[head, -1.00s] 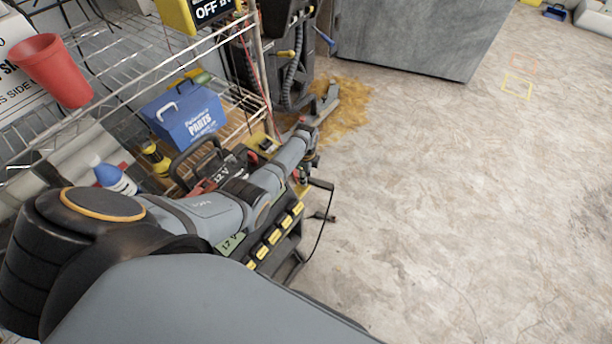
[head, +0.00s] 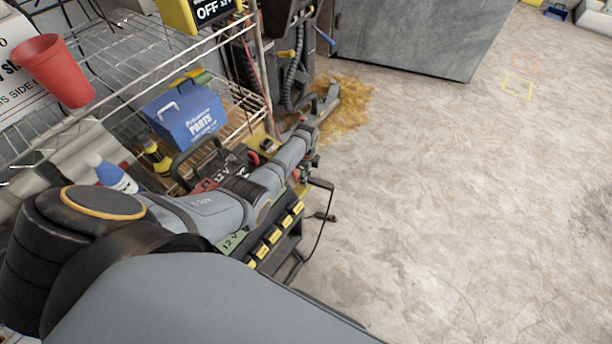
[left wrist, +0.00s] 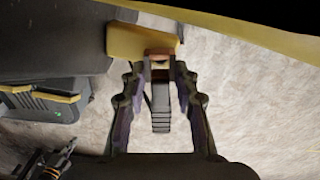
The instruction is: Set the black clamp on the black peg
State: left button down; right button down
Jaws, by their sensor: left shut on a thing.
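My left gripper (left wrist: 158,78) is shut on the black clamp (left wrist: 160,108), whose dark ribbed body shows between the two fingers in the left wrist view. A copper-coloured part (left wrist: 158,62) is at the clamp's far end, close to a yellow piece (left wrist: 125,42). I cannot tell whether they touch. In the head view my left gripper (head: 307,152) is small and partly hidden at the end of my arm, over the far right side of the 12 V unit (head: 240,238). I cannot make out the black peg. My right gripper is not in view.
A wire shelf on the left holds a blue parts box (head: 185,112) and a red cup (head: 54,70). A blue-capped bottle (head: 113,175) stands near my arm. A black cable (head: 328,200) hangs beside the unit.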

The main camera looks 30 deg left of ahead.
pick_arm(q)
jog(key=shift+f, duration=0.25)
dwell(0.4)
jog(key=shift+r+p, duration=0.3)
jog(key=shift+d, duration=0.1)
dwell(0.6)
jog(key=shift+w, duration=0.1)
dwell(0.8)
jog(key=shift+f, duration=0.25)
jog(key=shift+r, duration=0.1)
jog(key=shift+r, duration=0.15)
dwell(0.4)
